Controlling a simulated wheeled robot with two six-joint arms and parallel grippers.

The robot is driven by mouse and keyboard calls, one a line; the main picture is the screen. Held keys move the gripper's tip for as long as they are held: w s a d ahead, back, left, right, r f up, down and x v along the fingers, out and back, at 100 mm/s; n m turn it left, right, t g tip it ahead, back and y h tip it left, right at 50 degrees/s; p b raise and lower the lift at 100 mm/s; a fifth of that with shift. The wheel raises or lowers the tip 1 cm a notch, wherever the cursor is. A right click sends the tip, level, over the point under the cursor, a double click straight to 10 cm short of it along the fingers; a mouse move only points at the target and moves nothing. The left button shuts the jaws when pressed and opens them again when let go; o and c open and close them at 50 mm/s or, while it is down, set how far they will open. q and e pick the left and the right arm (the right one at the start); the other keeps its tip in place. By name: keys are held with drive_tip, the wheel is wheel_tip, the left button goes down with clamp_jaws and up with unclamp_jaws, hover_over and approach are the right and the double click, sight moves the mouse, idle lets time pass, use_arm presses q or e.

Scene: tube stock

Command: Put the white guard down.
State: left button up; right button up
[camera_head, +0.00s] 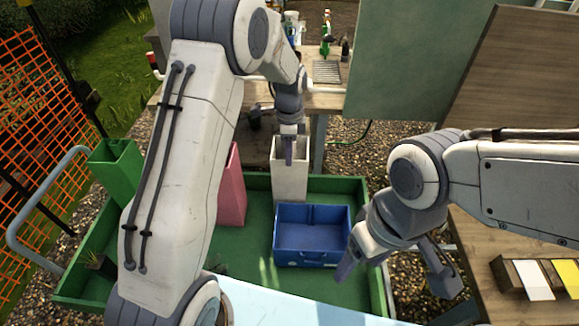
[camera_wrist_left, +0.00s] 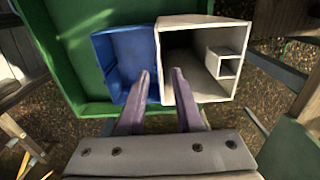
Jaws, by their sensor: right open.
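The white guard (camera_head: 290,180) is a tall, upright, open-topped box in the green tray, just behind the blue bin. In the left wrist view the white guard (camera_wrist_left: 205,95) shows its hollow inside and a small compartment on its right wall. My left gripper (camera_head: 289,158) is at the guard's top. In the left wrist view its fingers (camera_wrist_left: 161,72) are apart, one on each side of the guard's left wall, with gaps showing. The guard's foot is partly hidden by the blue bin. My right gripper (camera_head: 395,275) is open and empty, right of the blue bin.
The green tray (camera_head: 258,182) also holds the blue bin (camera_head: 312,258), a pink box (camera_head: 232,190) and a green box (camera_head: 116,168). A wooden table (camera_head: 475,250) with white and yellow pieces stands at right. A bench with bottles is behind. The tray floor left of the bin is clear.

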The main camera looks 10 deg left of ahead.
use_arm(q)
wheel_tip(320, 180, up, 5)
drive_tip(key=shift+r, duration=0.1)
drive_tip(key=s+d+r+n, duration=0.2)
drive_tip(key=s+d+r, duration=0.2)
drive_tip(key=s+d, duration=0.25)
drive_tip(key=s+d+n, duration=0.2)
drive_tip(key=s+n, duration=0.1)
drive_tip(key=s, duration=1)
drive_tip(key=s+d+r+n+h, duration=0.1)
drive_tip(key=s+n, duration=0.2)
drive_tip(key=s, duration=0.9)
drive_tip(key=shift+s+d+r+n, duration=0.3)
drive_tip(key=shift+s+d, duration=0.1)
